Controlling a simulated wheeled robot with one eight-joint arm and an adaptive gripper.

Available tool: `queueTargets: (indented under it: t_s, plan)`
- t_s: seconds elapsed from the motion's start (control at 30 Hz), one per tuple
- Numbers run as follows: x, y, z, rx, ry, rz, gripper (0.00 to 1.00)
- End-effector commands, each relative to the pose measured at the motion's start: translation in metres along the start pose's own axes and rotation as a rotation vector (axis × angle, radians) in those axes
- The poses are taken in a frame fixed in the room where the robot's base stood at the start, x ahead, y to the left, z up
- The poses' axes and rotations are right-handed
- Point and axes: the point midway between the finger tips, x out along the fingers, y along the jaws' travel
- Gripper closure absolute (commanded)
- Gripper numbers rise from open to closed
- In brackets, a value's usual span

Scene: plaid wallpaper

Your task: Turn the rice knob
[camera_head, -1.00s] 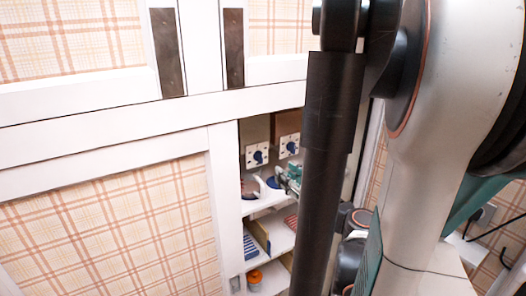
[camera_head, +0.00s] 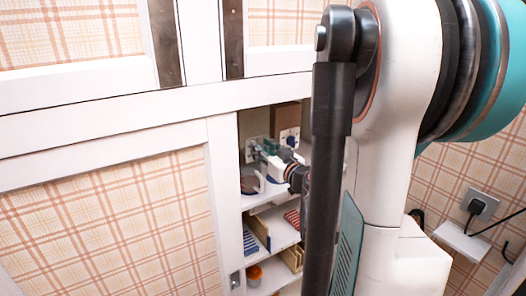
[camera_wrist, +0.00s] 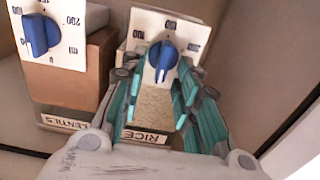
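The rice knob (camera_wrist: 163,58) is blue and sits on a white dial plate (camera_wrist: 187,32) with marks around it, above a clear-fronted box of grain labelled RICE (camera_wrist: 145,136). In the wrist view my gripper (camera_wrist: 158,70) is open, with one teal finger on each side of the knob and gaps showing between them. I cannot tell whether the tips are level with the knob in depth. In the head view my gripper (camera_head: 272,153) reaches into the cupboard opening in front of the dials, and a blue knob (camera_head: 292,141) shows just right of it.
A similar blue knob (camera_wrist: 40,34) on the brown box labelled LENTILS stands to the left. The cupboard's side wall (camera_wrist: 270,60) is close on the right. Shelves below hold books and an orange-lidded jar (camera_head: 254,272). A white frame (camera_head: 222,190) borders the opening.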

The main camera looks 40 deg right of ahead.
Motion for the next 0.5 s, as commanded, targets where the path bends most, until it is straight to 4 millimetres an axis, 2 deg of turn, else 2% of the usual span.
queueTargets:
  t_s: [0.27, 0.3, 0.4, 0.43, 0.5]
  plan:
    - [0.0020, 0.0001, -0.0002, 0.000, 0.000, 0.000, 0.71]
    - [0.0020, 0.0001, -0.0002, 0.000, 0.000, 0.000, 0.73]
    - [0.0019, 0.0001, -0.0002, 0.000, 0.000, 0.000, 0.96]
    - [0.0019, 0.0001, -0.0002, 0.000, 0.000, 0.000, 1.00]
    - [0.0019, 0.0001, -0.0002, 0.000, 0.000, 0.000, 1.00]
